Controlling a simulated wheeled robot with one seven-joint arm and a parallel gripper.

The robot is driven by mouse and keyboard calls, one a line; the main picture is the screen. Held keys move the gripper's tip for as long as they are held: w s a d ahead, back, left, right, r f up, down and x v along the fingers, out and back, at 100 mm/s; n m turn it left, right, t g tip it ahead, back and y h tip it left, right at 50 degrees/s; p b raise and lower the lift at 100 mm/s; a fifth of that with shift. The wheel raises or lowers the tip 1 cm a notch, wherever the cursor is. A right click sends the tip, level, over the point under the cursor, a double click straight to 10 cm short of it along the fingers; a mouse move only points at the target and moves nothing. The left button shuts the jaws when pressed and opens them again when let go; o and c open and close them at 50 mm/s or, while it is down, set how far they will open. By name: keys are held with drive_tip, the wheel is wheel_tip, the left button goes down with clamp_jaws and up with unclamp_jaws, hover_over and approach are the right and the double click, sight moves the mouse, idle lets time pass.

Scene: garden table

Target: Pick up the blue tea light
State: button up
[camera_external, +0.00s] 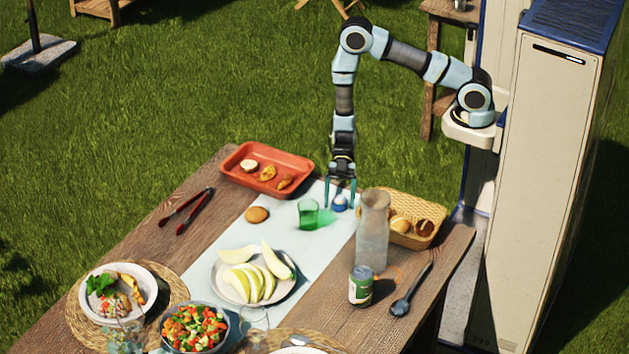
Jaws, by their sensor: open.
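The blue tea light (340,203) is a small round blue thing on the pale table runner, near the far edge of the wooden table. My gripper (340,196) points straight down over it, with its teal fingers open and apart. The fingers come down at either side of the tea light in this view. I cannot tell whether they touch it. The upper part of the tea light is partly hidden between the fingers.
A bread basket (427,238) is behind the carafe. A red tray (300,165) lies at the far left. A melon plate (283,290) is nearer.

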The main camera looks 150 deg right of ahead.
drive_tip(key=shift+c, duration=0.2)
drive_tip(key=c, duration=1.2)
drive_tip(key=shift+r, duration=0.15)
